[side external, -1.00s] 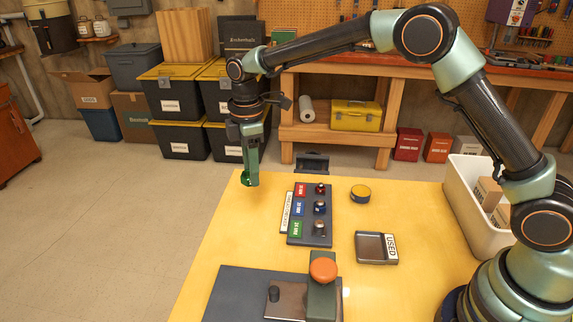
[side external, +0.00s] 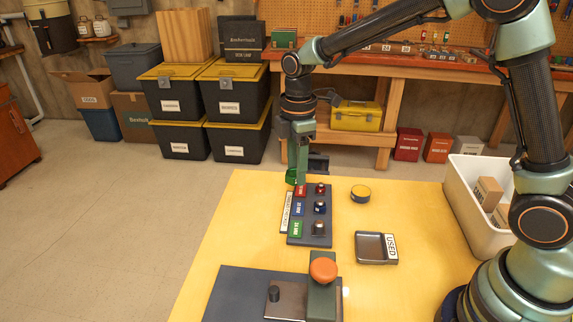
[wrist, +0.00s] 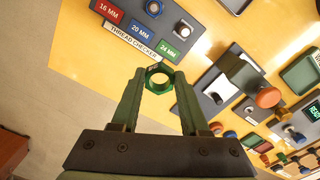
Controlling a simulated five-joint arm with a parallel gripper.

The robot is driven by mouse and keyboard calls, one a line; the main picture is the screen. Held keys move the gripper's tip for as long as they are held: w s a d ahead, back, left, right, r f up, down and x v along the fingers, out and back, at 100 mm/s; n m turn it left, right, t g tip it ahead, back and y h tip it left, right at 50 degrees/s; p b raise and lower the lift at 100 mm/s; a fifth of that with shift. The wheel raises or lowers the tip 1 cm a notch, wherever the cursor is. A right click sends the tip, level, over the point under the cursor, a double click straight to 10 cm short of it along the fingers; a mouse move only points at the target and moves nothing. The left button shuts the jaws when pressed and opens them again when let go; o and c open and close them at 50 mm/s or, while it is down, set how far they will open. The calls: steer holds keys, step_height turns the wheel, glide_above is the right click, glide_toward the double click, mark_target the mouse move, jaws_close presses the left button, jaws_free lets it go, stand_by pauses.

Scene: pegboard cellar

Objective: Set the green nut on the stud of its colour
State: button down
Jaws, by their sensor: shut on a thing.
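My gripper (side external: 297,181) is shut on the green nut (wrist: 148,79), a ring-shaped hex nut held between the fingertips in the wrist view. The nut also shows as a green patch (side external: 290,178) in the side view. The dark thread-checker board (side external: 296,240) carries red 16 MM, blue 20 MM and green 24 MM labels with a stud beside each. The stud beside the green label (side external: 296,229) looks bare and silvery (wrist: 183,30).
A round yellow-topped tin (side external: 360,193) and a tray marked USED (side external: 376,247) lie right of the board. A dark plate with an orange-knobbed fixture (side external: 323,270) stands in front. A white bin (side external: 466,205) is at the right.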

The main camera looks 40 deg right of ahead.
steer(key=s+d+f, duration=0.3)
steer(key=s, duration=0.3)
glide_above(321, 222)
steer(key=shift+f, duration=2.75)
steer(key=shift+f, duration=1.9)
stand_by(0.8)
jaws_free()
stand_by(0.4)
steer(key=shift+r, duration=4)
